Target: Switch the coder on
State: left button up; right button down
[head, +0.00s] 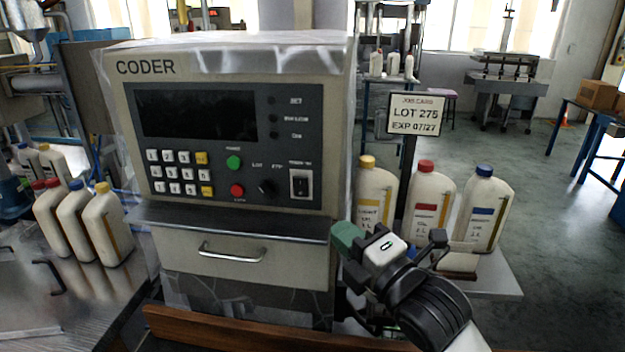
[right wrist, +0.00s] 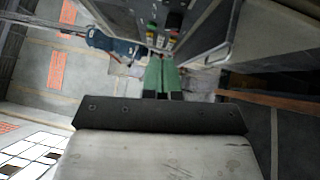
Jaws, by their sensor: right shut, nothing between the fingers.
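The coder (head: 220,120) is a beige cabinet with a dark control panel. Its display (head: 196,113) is black and its indicator lamps look dark. A black rocker switch (head: 300,184) in a white frame sits at the panel's lower right. A green button (head: 233,162) and a red button (head: 237,190) are left of it, with a black knob (head: 267,187) between. My right gripper (head: 343,236) has green fingertips, which show closed together and empty in the right wrist view (right wrist: 160,70). It is right of and below the switch, apart from the panel. My left gripper is not in view.
A job card sign (head: 415,115) reads LOT 275, EXP 07/27. Bottles with yellow, red (head: 428,200) and blue caps stand behind my right gripper. More bottles (head: 100,225) stand on the metal surface at left. A drawer handle (head: 232,252) protrudes below the panel.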

jog(key=p, duration=0.3)
send_near(300, 178)
jog(key=a, duration=0.1)
jog(key=w+a, duration=0.1)
jog(key=a, duration=0.2)
jog(key=shift+w+a+r, duration=0.2)
jog(key=shift+w+a, duration=0.2)
jog(key=shift+w+d+r, duration=0.1)
jog(key=shift+w+d, duration=0.1)
jog(key=shift+w, duration=0.4)
jog(key=shift+w+d+r, duration=0.1)
jog(key=shift+w+d, duration=0.1)
jog(key=shift+w, duration=0.35)
jog(key=shift+w+d+p, duration=0.15)
jog(key=shift+w+p, duration=0.15)
jog(key=shift+w, duration=0.3)
